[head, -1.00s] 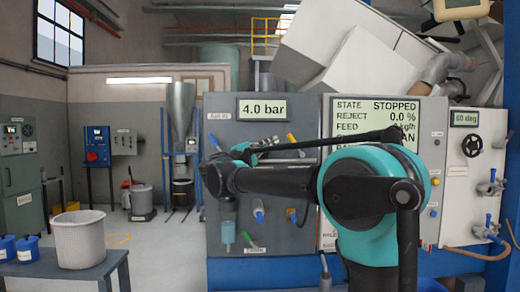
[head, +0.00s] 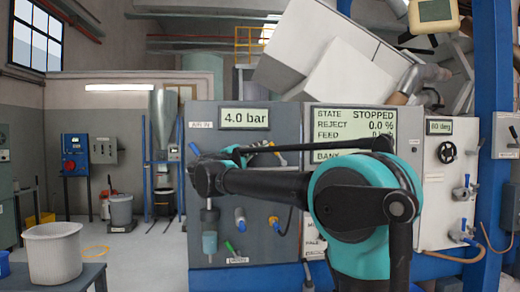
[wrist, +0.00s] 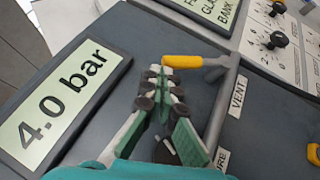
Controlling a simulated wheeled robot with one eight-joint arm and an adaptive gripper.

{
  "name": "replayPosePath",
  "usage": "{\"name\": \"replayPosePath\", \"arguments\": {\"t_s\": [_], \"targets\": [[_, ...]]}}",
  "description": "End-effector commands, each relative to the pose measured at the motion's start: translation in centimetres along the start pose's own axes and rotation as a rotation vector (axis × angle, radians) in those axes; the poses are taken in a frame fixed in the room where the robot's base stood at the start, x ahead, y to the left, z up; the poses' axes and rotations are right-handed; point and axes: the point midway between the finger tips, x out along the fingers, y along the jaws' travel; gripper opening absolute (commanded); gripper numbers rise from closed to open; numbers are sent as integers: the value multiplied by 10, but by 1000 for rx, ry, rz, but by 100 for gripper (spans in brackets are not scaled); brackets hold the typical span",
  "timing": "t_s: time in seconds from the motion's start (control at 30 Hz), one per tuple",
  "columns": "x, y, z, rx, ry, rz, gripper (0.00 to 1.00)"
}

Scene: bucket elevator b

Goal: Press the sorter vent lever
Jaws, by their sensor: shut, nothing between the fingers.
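The vent lever (wrist: 182,62) has a yellow grip on a grey metal arm, beside a VENT label (wrist: 237,95) on the dark panel. My gripper (wrist: 157,74) is shut and empty, its fingertips close to the left end of the yellow grip in the wrist view. I cannot tell whether they touch it. In the head view a bit of the yellow lever (head: 273,149) shows just above my arm, and my gripper is largely hidden behind the arm.
A 4.0 bar display (head: 245,118) sits above the lever on the panel. A status screen (head: 345,120) reading STOPPED is to its right. A blue-handled valve (head: 240,218) and a green-handled lever (head: 232,248) are lower down. A white bucket (head: 52,255) stands at left.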

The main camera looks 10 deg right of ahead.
Motion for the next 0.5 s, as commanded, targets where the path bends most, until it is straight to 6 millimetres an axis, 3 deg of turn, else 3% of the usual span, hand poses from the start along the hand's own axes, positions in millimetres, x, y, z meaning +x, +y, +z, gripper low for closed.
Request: {"name": "replayPosePath", "arguments": {"t_s": [0.5], "targets": [[8, 7, 6, 59, -1, -88, 0]]}}
